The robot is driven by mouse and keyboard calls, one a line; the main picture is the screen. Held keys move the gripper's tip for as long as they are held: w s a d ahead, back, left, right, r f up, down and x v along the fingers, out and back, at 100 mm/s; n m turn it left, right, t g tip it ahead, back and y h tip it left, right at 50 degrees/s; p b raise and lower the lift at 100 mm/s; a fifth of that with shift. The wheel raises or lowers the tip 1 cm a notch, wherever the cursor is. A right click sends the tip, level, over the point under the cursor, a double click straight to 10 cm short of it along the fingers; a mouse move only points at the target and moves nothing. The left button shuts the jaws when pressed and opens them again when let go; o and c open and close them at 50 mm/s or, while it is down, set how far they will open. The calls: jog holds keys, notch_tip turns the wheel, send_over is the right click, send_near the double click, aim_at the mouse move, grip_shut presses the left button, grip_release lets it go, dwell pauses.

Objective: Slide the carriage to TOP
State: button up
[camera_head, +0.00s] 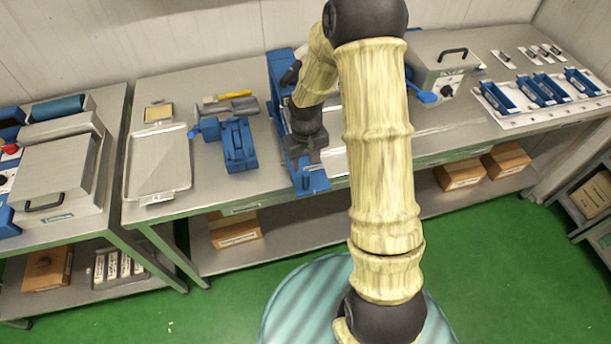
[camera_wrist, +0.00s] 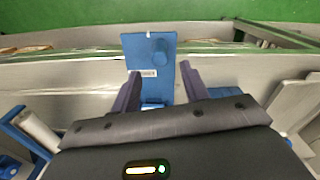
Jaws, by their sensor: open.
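A tall blue fixture (camera_head: 279,72) stands on the middle bench, and its blue plate (camera_head: 312,183) reaches out at the front edge. My gripper (camera_head: 306,152) is over the front part of this fixture, pointing down. In the wrist view my gripper (camera_wrist: 161,85) is open, with its two dark fingers at either side of the plate's near part. I cannot tell whether they touch it. Which part is the carriage, and any TOP mark, I cannot make out; my arm hides much of the fixture.
Left of the fixture are a blue clamp-like device (camera_head: 238,145) and a metal tray (camera_head: 158,163). Right of my arm stands a grey box with a blue lever (camera_head: 446,66), then a white rack (camera_head: 545,110) of blue holders. Cardboard boxes (camera_head: 235,233) sit below.

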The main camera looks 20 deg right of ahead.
aim_at(306, 178)
notch_tip(306, 178, down, 8)
jog(key=shift+f+p, duration=0.25)
jog(key=shift+p, duration=0.6)
jog(key=shift+c, duration=0.5)
grip_shut()
